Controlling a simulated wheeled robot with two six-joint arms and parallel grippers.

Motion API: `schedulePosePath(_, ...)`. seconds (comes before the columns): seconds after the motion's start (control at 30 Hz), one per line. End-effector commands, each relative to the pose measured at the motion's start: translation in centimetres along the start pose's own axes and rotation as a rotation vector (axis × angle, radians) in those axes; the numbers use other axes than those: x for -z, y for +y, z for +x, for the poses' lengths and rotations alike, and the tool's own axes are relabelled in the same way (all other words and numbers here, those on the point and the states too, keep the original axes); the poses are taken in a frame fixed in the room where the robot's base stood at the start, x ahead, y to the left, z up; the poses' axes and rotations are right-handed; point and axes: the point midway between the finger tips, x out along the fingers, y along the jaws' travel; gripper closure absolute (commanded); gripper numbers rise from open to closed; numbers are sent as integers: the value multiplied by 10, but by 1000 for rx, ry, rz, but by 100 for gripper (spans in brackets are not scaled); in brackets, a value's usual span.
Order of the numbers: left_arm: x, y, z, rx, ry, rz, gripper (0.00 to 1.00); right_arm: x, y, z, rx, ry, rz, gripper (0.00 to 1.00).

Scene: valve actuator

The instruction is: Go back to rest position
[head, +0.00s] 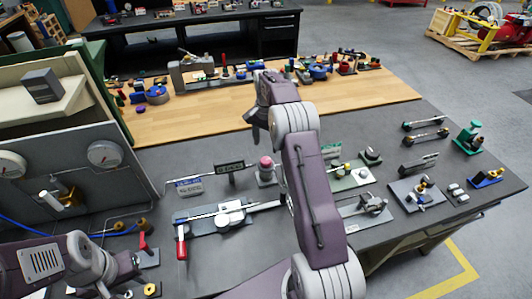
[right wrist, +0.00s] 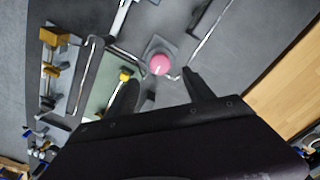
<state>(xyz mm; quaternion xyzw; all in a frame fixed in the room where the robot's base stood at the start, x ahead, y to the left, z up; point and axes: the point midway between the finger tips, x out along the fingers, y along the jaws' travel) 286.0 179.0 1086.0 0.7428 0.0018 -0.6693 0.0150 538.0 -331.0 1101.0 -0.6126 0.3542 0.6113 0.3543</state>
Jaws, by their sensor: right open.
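My right arm reaches up the middle of the head view, with its gripper (head: 254,122) above the border between the grey bench top and the wooden table. In the right wrist view the two dark fingers of this gripper (right wrist: 160,88) are spread apart with nothing between them. A pink ball knob (head: 266,162) on a grey base stands on the bench below; it also shows in the right wrist view (right wrist: 158,64), beyond the fingertips. My left gripper (head: 112,278) is at the lower left, low over the bench near the red-handled part; its fingers are not clear.
A grey bench (head: 160,215) holds a red-handled lever (head: 182,245), a green plate (head: 350,178) and several small fixtures at the right. A panel with gauges (head: 104,153) stands at the left. The wooden table (head: 205,122) behind carries several tools. Open floor lies at the right.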

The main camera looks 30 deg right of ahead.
Motion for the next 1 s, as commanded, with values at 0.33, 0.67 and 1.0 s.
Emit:
schedulePosePath(0.33,0,0,0,0,0,0,64,0,0,-5,0,-1,0,39)
schedulePosePath(0.67,-1,0,6,0,0,0,64,-9,-18,-25,35,36,-37,39)
schedulePosePath(1.0,-3,0,28,0,0,0,64,-133,5,-61,56,40,-283,39)
